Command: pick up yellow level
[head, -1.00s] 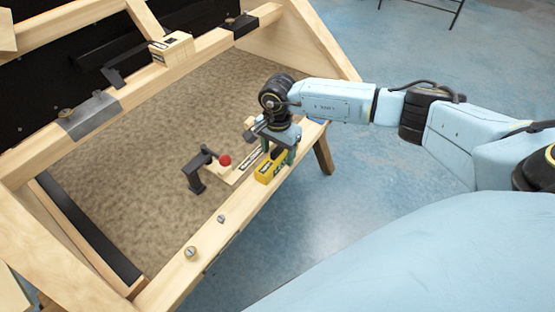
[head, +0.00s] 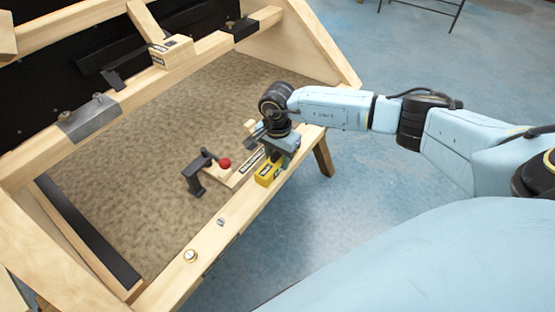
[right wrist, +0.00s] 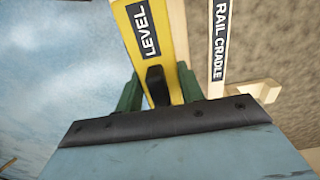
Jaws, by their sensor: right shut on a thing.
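The yellow level (head: 267,172) lies on the front wooden rail, at the right part of the frame in the head view. In the right wrist view the level (right wrist: 146,32) shows its black LEVEL label and runs up between the green fingers. My right gripper (head: 281,160) reaches down over the level from above and is shut on it, with a finger on each side. In the right wrist view the gripper (right wrist: 157,90) hides the level's near end. My left gripper is not in view.
The wooden rail cradle (right wrist: 219,45) lies right beside the level. Bolts (head: 190,255) stand on the front rail (head: 170,285). Blue floor (head: 290,225) is open in front.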

